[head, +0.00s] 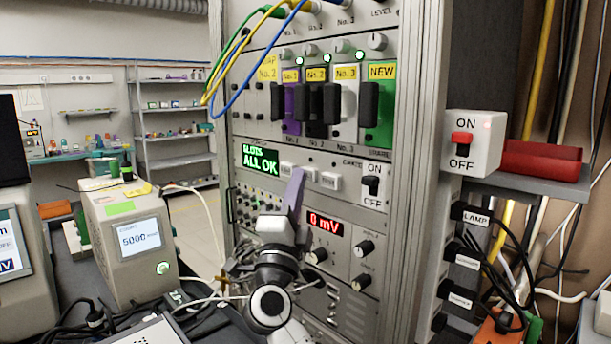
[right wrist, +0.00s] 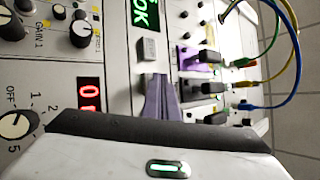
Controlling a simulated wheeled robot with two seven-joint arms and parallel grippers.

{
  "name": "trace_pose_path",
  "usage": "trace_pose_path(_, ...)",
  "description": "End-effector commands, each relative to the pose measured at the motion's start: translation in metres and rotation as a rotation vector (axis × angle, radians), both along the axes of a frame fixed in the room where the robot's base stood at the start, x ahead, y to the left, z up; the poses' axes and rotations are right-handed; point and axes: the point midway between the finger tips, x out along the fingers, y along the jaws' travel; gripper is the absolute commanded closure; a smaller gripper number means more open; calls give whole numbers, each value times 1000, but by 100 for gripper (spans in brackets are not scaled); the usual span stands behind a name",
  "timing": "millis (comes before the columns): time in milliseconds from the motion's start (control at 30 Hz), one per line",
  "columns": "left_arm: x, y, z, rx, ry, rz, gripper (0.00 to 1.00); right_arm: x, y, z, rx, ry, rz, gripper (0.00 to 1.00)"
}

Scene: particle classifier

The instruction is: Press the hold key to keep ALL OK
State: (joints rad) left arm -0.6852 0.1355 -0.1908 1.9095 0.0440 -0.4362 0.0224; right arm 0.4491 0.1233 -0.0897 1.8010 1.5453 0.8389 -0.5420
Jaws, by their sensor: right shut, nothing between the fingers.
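The rack (head: 407,200) carries a green display (head: 261,160) that reads ALL OK; part of it shows in the right wrist view (right wrist: 146,12). To its right is a row of small white keys, including a left one (head: 286,168), a middle one (head: 309,175) and a right one (head: 330,181). Their labels are too small to read, so I cannot tell which is hold. My right gripper (head: 297,172) is shut and empty, its purple fingertips at the key row. In the right wrist view the fingertips (right wrist: 158,78) partly hide the middle key; contact is unclear. My left gripper is not in view.
An ON/OFF switch (head: 371,185) sits right of the keys, with a red 0 mV readout (head: 325,224) below. Black plugs (head: 368,103) stick out above the keys. Blue and yellow cables (head: 247,50) hang at upper left. A red-switch box (head: 472,143) stands right.

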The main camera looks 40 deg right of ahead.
Motion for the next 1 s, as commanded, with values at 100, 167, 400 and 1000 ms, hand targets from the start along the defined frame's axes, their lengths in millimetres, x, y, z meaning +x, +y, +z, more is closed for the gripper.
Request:
trace_pose_path(100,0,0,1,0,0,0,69,0,-2,0,1,1,-1,100)
trace_pose_path(167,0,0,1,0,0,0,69,0,-3,0,1,1,-1,100)
trace_pose_path(400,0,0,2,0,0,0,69,0,-6,0,1,0,-2,100)
trace_pose_path(1000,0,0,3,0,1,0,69,0,-11,0,2,0,-3,100)
